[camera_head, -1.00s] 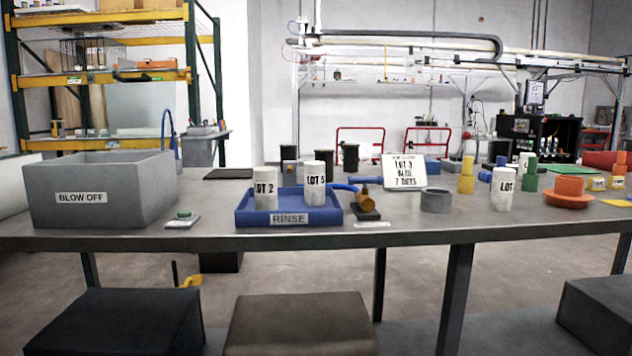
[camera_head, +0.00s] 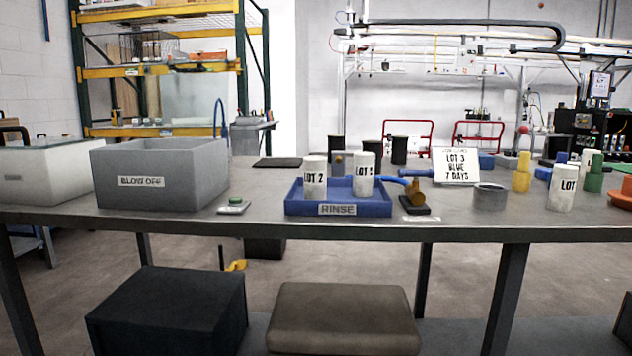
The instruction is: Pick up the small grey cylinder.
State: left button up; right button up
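A short, wide grey cylinder (camera_head: 490,197) with a darker, seemingly hollow top stands on the grey table (camera_head: 270,226), right of the middle. Another small grey cylinder (camera_head: 508,162) stands farther back, beside a yellow stepped piece (camera_head: 522,172); it is small in the view. I cannot tell for sure which of the two the task names. Neither of my grippers shows in the view, and nothing touches either cylinder.
A blue RINSE tray (camera_head: 300,207) holds white LOT cylinders. A brass valve piece (camera_head: 413,192), a lot sign (camera_head: 456,166) and a white LOT cylinder (camera_head: 562,188) surround the short cylinder. The grey BLOW OFF bin (camera_head: 190,185) stands left. The table's front edge is clear.

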aim_at(315, 167)
jog(key=i+l, duration=0.2)
jog(key=l, duration=0.15)
jog(key=i+l, duration=0.2)
jog(key=l, duration=0.15)
jog(key=l+u, duration=0.1)
jog(key=u, duration=0.25)
jog(key=i+l+u, duration=0.1)
jog(key=u, duration=0.3)
jog(key=l+u, duration=0.2)
jog(key=u, duration=0.15)
